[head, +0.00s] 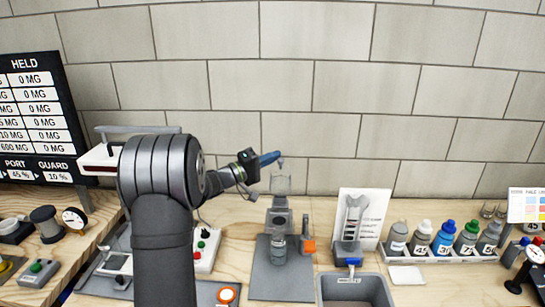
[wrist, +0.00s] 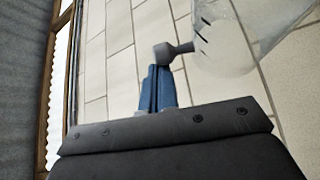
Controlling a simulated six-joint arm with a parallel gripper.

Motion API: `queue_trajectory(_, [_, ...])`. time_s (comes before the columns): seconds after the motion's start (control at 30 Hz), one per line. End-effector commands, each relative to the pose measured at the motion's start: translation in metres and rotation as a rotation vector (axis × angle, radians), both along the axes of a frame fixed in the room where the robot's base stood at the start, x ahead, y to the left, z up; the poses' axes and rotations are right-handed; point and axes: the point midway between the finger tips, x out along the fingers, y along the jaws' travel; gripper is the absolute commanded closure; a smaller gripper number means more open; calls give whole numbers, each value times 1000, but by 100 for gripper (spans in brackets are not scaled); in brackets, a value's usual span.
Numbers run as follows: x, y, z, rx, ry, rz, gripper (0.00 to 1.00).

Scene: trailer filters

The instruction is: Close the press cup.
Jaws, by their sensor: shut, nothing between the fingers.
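The press (head: 279,222) stands on a dark grey base plate in the middle of the bench. A clear cup-like part (head: 281,184) sits upright at its top. In the wrist view this clear part (wrist: 238,42) has dark marks on its side and a grey stem ending in a round knob (wrist: 164,54). My gripper (head: 277,155) has blue fingers, shut and empty, pointing right just above the clear part. In the wrist view its fingertips (wrist: 160,68) are right at the knob; I cannot tell whether they touch it.
An orange-marked post (head: 309,245) stands right of the press. A white card (head: 361,217), a grey tray (head: 354,291) and a rack of several bottles (head: 440,253) are further right. A white device with buttons (head: 206,250) is at left. The tiled wall (head: 330,90) is behind.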

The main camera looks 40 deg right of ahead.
Motion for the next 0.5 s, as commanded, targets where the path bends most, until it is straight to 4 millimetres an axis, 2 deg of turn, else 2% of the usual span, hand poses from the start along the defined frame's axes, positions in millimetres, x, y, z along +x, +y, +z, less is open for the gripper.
queue_trajectory(0.37, [-38,39,-1,-246,-243,1,100])
queue_trajectory(0.5, [-53,53,-6,-246,-244,1,100])
